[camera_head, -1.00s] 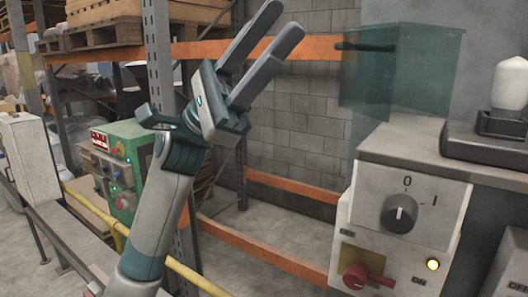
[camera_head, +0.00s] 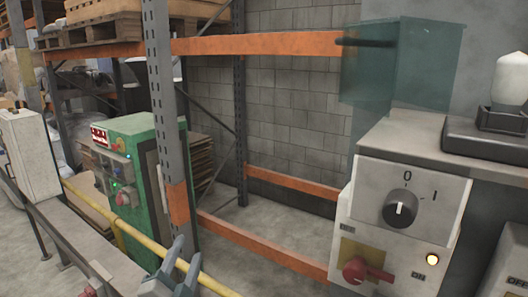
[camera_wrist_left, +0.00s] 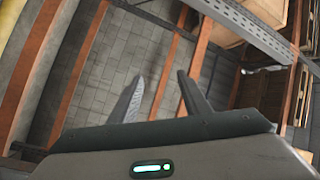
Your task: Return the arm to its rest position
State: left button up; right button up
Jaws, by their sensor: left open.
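My left gripper (camera_head: 181,263) shows at the bottom edge of the head view, with only its fingers and a bit of its body in frame. In the left wrist view its two fingers (camera_wrist_left: 160,98) stand apart with nothing between them. The rest of the left arm is below the head view. My right gripper is in neither view.
A grey machine with a black dial (camera_head: 400,208) and red switch (camera_head: 356,270) stands at the right, under a clear teal guard (camera_head: 400,65). A green control box (camera_head: 140,170), yellow rail (camera_head: 135,235) and orange-beamed rack (camera_head: 265,45) stand left and behind.

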pick_arm(q)
jog(key=s+a+f+n+g+y, duration=0.1)
jog(key=s+a+f+n+g, duration=0.2)
jog(key=s+f, duration=0.65)
jog(key=s+f+n+g, duration=0.3)
jog(key=s+f+g, duration=0.25)
jog(key=f, duration=0.75)
jog(key=s+a+f+n+g, duration=0.15)
jog(key=s+f+g, duration=0.3)
jog(key=s, duration=0.75)
jog(key=s+f+n+g, duration=0.3)
jog(key=s+f, duration=0.3)
jog(key=s, duration=0.5)
notch_tip(320, 180, down, 30)
jog(key=s+g+b, duration=0.1)
jog(key=b, duration=0.2)
jog(key=s+a+f+g+b, duration=0.1)
jog(key=s+a+f+b, duration=0.1)
jog(key=s+f, duration=1.6)
notch_tip(320, 180, down, 3)
jog(key=shift+s+a+r+m, duration=0.15)
jog(key=shift+a+m, duration=0.2)
